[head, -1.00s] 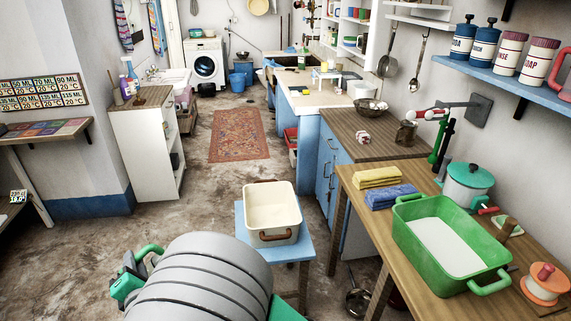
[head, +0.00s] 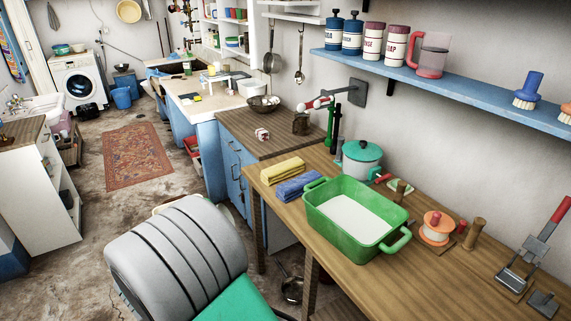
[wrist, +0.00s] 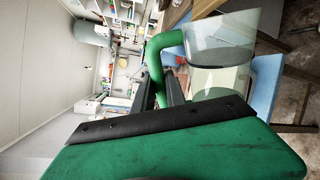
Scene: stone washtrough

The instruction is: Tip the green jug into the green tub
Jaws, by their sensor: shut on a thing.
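The green tub (head: 318,212), an open rectangular basin with a pale inside and handles at its ends, stands on the wooden worktop right of centre in the head view. The green jug is a clear vessel (wrist: 225,28) with a green handle (wrist: 156,55), in the wrist view. My gripper (wrist: 166,92) has its dark fingers closed on this handle. A dark oval shows in the clear body; I cannot tell whether it is contents. In the head view my arm hides the gripper and jug.
Yellow (head: 281,169) and blue (head: 297,186) cloths lie left of the tub. A red-handled clear jug (head: 431,56) sits on the blue shelf (head: 455,88).

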